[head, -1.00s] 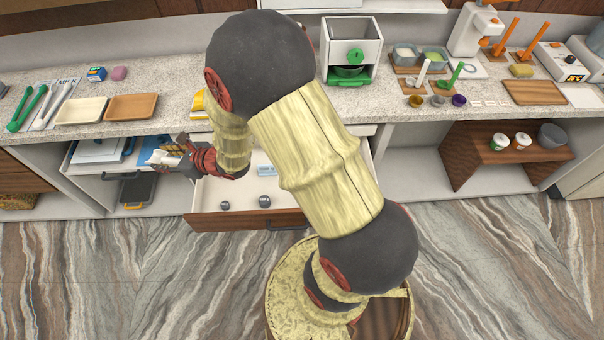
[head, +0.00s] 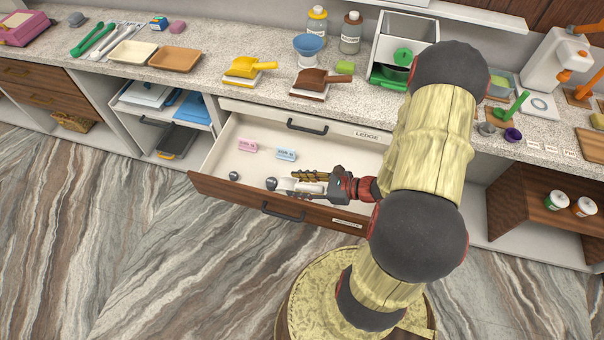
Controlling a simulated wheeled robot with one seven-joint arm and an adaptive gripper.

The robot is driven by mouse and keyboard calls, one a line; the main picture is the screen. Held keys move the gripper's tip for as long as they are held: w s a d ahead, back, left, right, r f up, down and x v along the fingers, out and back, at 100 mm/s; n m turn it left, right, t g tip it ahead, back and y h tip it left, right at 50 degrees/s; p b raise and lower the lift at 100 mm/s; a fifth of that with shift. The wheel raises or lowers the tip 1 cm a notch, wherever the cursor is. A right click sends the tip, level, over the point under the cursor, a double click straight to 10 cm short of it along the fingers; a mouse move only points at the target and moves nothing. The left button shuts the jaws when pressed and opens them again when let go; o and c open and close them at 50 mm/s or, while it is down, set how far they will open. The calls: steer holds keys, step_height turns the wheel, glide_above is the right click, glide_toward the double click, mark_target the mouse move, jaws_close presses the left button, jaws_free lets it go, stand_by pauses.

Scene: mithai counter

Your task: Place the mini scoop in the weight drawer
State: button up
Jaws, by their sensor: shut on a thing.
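My gripper (head: 312,182) is at the right part of the open weight drawer (head: 225,150), pointing left. It is shut on a small white thing, which looks like the mini scoop (head: 286,184), partly hidden by the fingers. The scoop appears over the drawer, close to its front wall; I cannot tell whether it touches the floor. Two round grey weights (head: 271,183) lie near the drawer front, one close to the scoop's tip. A pink tag (head: 247,146) and a blue tag (head: 285,154) lie farther back.
A shut drawer (head: 345,133) marked "LEDGE..." sits above the open one. A shelf with blue items (head: 190,108) is at left. The drawer's left part is mostly free.

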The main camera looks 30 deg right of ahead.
steer(key=shift+s+f, duration=0.25)
steer(key=shift+s, duration=0.25)
steer(key=shift+s+f, duration=0.2)
steer(key=shift+s, duration=0.25)
steer(key=d+f+b, duration=0.2)
steer(key=d+f, duration=0.1)
steer(key=d, duration=0.1)
steer(key=s+d+f+b, duration=0.1)
steer(key=d+f+b, duration=0.1)
steer(key=d+f, duration=0.1)
steer(key=s+d+f+b, duration=0.1)
steer(key=d+f+b, duration=0.1)
steer(key=d, duration=0.4)
steer(key=shift+f, duration=0.55)
steer(key=shift+d+f, duration=0.15)
steer(key=shift+f, duration=0.15)
steer(key=shift+d+f+b, duration=0.15)
steer(key=shift+f+b, duration=0.95)
steer(key=shift+f, duration=0.5)
steer(key=shift+f, duration=0.4)
steer(key=shift+f+b, duration=0.2)
steer(key=shift+b, duration=0.1)
